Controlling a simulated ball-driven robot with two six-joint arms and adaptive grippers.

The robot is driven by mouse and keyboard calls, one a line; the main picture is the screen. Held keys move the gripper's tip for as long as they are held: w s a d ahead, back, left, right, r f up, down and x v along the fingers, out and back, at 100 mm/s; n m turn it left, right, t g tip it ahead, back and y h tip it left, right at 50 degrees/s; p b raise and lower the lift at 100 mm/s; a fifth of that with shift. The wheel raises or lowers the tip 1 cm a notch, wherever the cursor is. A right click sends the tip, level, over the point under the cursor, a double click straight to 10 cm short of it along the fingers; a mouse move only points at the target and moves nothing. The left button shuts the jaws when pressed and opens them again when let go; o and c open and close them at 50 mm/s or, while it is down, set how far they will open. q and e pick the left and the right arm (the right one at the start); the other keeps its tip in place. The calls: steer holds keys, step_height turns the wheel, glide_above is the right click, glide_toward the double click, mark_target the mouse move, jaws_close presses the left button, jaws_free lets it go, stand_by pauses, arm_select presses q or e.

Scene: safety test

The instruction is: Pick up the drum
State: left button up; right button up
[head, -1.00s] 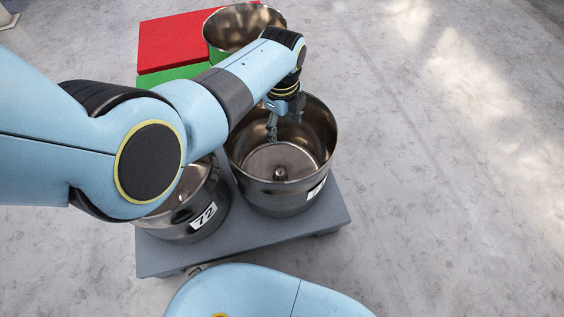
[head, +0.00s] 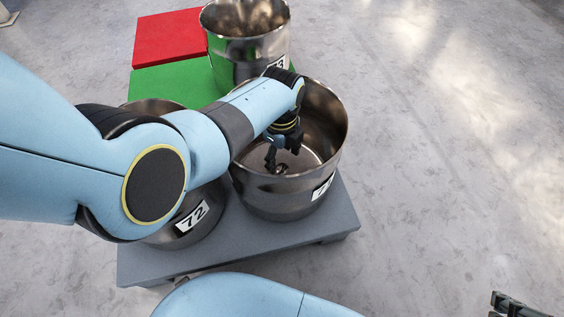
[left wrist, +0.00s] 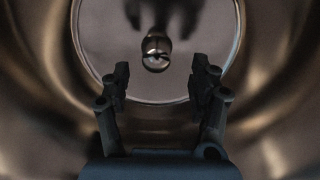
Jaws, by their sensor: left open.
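An open steel drum (head: 288,199) stands on a grey platform, its label partly in view at the front right. A small round knob rises from the middle of its floor; in the left wrist view the knob (left wrist: 156,52) lies ahead, between the lines of the fingers. My left gripper (head: 278,158) is down inside the drum, just above the knob. In the left wrist view its two fingers (left wrist: 160,82) are apart with nothing between them. Only part of my right gripper (head: 515,306) shows at the bottom right corner; its jaws are not clear.
A second drum labelled 72 (head: 190,222) stands to the left, partly hidden by my arm. A third drum (head: 243,62) stands behind, by a green block (head: 170,84) and a red block (head: 168,38). The grey platform (head: 240,248) has a bare front edge. The floor at right is clear.

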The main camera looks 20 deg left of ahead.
mark_target(281, 167)
arm_select(q)
steer(key=f+b, duration=0.2)
steer(key=shift+s+f, duration=0.3)
steer(key=shift+f, duration=0.1)
steer(key=shift+d+f+b, duration=0.1)
steer(key=shift+f+b, duration=0.5)
steer(key=shift+f, duration=0.05)
steer(key=shift+f+b, duration=0.35)
steer(key=shift+f, duration=0.1)
arm_select(e)
step_height(281, 167, down, 6)
steer(key=w+t, duration=0.1)
steer(key=t, duration=0.4)
steer(key=shift+w+a, duration=0.1)
arm_select(q)
jaws_close()
steer(key=shift+w+r, duration=0.1)
